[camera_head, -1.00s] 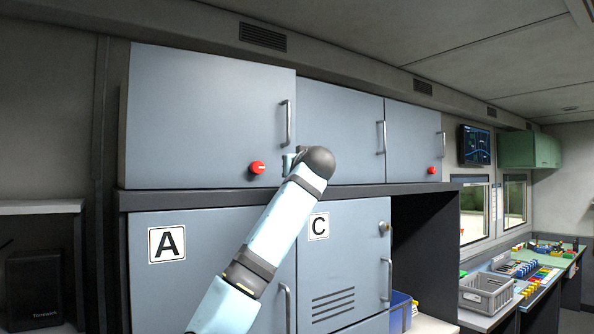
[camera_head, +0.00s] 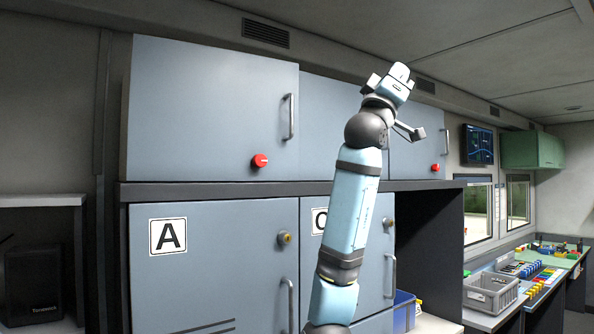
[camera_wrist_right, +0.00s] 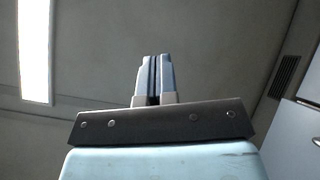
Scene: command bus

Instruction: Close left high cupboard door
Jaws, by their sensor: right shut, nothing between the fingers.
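The left high cupboard door (camera_head: 215,110) is a large grey-blue panel at upper left in the head view, with a vertical handle (camera_head: 291,117) at its right edge and a red button (camera_head: 260,160) low on it. It looks nearly flush, but its top right corner steps above the neighbouring door, so I cannot tell if it is fully closed. My right gripper (camera_head: 401,70) is to the right of it, apart from it, in front of the other high doors. Its fingers are together and empty, pointing up; they also show in the wrist view (camera_wrist_right: 154,77). My left gripper is out of view.
Another high door (camera_head: 415,142) has its own handle and red button (camera_head: 435,167). Lower doors marked A (camera_head: 210,265) and C stand below the ledge (camera_head: 220,191); my arm covers part of C. A grey crate (camera_head: 490,292) sits on the right bench.

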